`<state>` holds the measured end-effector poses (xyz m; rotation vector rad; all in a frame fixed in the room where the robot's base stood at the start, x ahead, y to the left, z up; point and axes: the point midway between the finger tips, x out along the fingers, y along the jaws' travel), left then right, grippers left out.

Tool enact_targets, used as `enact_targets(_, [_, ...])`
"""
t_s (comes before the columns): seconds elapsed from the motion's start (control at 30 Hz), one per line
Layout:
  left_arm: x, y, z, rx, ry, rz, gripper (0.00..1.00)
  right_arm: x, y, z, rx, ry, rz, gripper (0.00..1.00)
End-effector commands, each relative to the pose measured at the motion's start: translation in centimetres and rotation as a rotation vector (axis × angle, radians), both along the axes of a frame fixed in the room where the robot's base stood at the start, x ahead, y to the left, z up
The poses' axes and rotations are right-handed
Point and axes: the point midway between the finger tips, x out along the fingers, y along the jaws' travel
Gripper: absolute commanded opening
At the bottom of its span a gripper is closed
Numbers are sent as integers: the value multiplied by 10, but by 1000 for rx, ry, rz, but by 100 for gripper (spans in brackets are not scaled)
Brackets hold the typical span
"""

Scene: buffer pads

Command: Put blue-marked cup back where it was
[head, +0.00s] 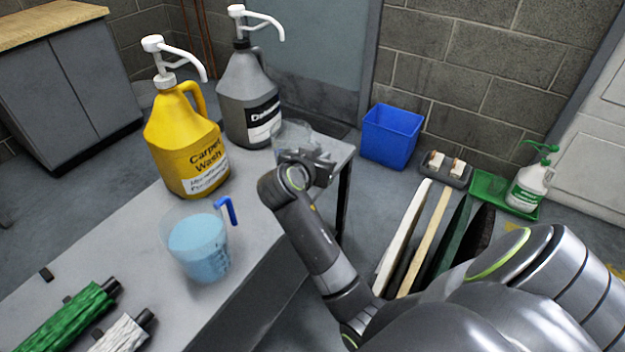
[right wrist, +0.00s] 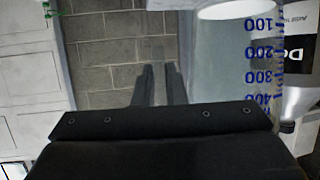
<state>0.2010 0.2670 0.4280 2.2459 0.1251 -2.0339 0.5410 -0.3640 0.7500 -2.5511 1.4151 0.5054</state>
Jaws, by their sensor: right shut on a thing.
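The clear cup with blue measuring marks (right wrist: 235,60) fills the right of the right wrist view, its printed numbers upside down. In the head view this see-through cup (head: 291,133) is at the table's far right corner, beside the grey jug, partly hidden by my right gripper (head: 308,165). My right gripper (right wrist: 158,88) is shut on the cup at its side; the exact grip point is hard to make out. I cannot tell whether the cup touches the table. My left gripper is not in view.
On the grey table (head: 120,250) stand a yellow pump jug (head: 185,140), a grey pump jug (head: 248,95) and a clear measuring jug with blue liquid (head: 197,245). Green (head: 65,320) and white rolls lie in front. A blue bin (head: 390,135) and leaning boards (head: 425,240) are right of the table.

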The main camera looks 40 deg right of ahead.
Motion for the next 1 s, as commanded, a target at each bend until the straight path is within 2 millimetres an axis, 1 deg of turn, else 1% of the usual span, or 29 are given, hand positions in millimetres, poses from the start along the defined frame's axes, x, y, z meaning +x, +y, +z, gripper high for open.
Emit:
enact_targets(0.03, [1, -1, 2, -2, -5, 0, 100, 0, 0, -11, 1, 3, 1, 0])
enact_targets(0.27, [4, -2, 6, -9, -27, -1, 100, 0, 0, -29, 1, 1, 1, 0])
enact_targets(0.4, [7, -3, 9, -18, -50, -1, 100, 0, 0, -50, 0, 3, 2, 0])
enact_targets(0.47, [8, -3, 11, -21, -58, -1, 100, 0, 0, -57, 0, 2, 2, 0])
enact_targets(0.6, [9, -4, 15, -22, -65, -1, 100, 0, 0, -58, 0, -2, 2, 0])
enact_targets(0.83, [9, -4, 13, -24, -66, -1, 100, 0, 0, -61, 1, -1, 3, 0])
enact_targets(0.87, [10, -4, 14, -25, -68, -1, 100, 0, 0, -61, 1, -1, 3, 12])
enact_targets(1.0, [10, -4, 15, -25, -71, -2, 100, 0, 0, -60, 1, -1, 3, 30])
